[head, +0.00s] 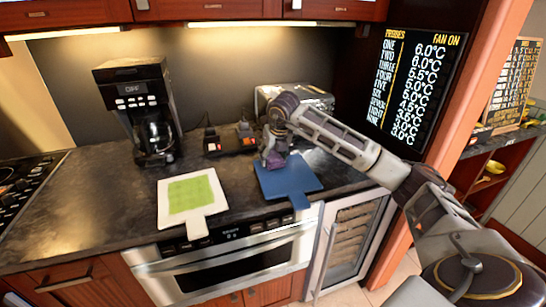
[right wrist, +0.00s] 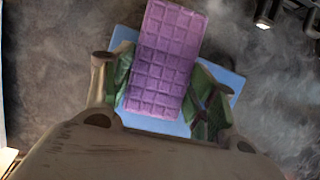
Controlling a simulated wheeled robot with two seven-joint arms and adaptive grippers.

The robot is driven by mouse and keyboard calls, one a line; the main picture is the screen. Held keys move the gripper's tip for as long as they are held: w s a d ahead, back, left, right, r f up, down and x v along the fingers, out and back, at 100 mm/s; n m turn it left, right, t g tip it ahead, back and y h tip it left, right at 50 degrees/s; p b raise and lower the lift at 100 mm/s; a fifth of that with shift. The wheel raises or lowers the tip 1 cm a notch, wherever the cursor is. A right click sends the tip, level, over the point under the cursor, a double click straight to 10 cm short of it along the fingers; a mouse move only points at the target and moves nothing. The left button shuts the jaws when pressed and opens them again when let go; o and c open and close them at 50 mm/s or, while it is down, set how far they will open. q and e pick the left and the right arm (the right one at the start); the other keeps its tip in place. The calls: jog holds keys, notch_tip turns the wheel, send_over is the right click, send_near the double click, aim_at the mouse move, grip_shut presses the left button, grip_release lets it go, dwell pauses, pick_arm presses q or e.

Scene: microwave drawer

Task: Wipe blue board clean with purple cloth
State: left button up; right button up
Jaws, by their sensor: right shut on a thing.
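The blue board (head: 288,180) lies on the dark counter, its handle over the front edge. My right gripper (head: 274,160) is over the far left part of the board, pointing down. It is shut on the purple cloth (right wrist: 166,60), a gridded rectangle held between the two fingers in the right wrist view. The blue board (right wrist: 160,123) shows behind the cloth there. Whether the cloth touches the board I cannot tell. In the head view only a little of the cloth shows under the gripper. My left gripper is not in view.
A white board (head: 165,212) with a green surface lies left of the blue board. A coffee maker (head: 140,110) stands at the back left, and a toaster (head: 315,97) is behind my right arm. Small dark items with plugs sit between them. The left counter is mostly clear.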

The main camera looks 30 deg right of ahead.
jog(key=shift+r+p, duration=2.4)
jog(key=shift+r, duration=1.4)
